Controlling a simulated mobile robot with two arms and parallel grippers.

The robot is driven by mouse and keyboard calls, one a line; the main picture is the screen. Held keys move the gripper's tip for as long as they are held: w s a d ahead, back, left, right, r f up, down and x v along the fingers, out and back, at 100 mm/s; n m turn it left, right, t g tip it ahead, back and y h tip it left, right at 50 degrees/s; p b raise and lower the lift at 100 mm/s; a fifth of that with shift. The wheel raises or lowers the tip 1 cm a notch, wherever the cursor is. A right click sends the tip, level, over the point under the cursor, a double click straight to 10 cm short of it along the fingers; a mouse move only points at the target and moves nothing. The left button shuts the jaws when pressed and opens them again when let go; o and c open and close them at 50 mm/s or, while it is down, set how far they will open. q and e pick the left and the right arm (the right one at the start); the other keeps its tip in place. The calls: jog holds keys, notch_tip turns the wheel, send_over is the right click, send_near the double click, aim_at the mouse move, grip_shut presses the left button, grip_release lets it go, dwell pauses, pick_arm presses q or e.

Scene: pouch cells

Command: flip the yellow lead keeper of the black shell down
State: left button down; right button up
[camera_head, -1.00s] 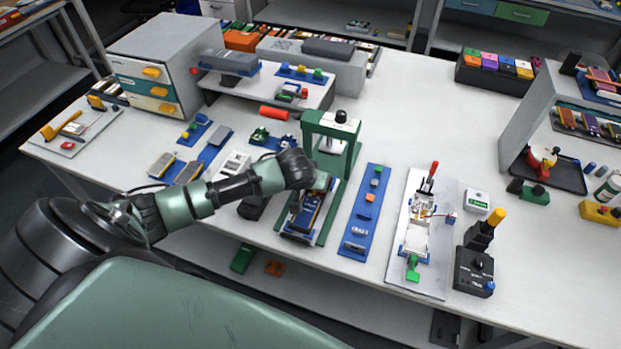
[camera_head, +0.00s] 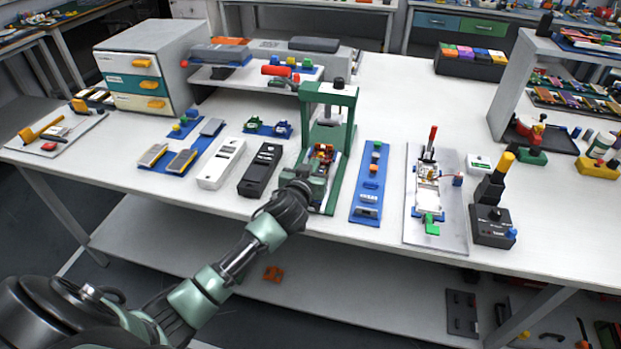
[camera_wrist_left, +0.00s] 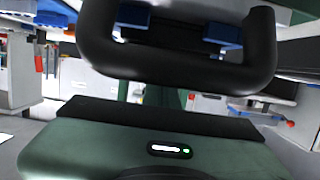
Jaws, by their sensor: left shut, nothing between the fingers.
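The black shell (camera_head: 261,169) lies flat on the table beside a white shell (camera_head: 222,163) in the head view. A yellow lead keeper cannot be made out on it at this size. My left gripper (camera_head: 308,178) is to the right of the black shell, at the front of the green press (camera_head: 344,150). My dark wrist hides most of its fingers; it is shut and empty. In the left wrist view my green gripper housing (camera_wrist_left: 150,150) fills the bottom, with a dark loop-shaped part above it. The black shell is not recognisable there. My right gripper is out of view.
A blue strip (camera_head: 370,185) with small parts lies right of the press. A pale board (camera_head: 438,200) with a red-handled fixture lies further right. Left of the shells is a blue tray (camera_head: 190,143). A drawer unit (camera_head: 150,70) stands at the back left.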

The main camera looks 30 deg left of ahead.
pick_arm(q)
jog(key=shift+s+f, duration=0.15)
jog(key=shift+f, duration=0.05)
jog(key=shift+s+d+f, duration=0.1)
jog(key=shift+s+f, duration=0.2)
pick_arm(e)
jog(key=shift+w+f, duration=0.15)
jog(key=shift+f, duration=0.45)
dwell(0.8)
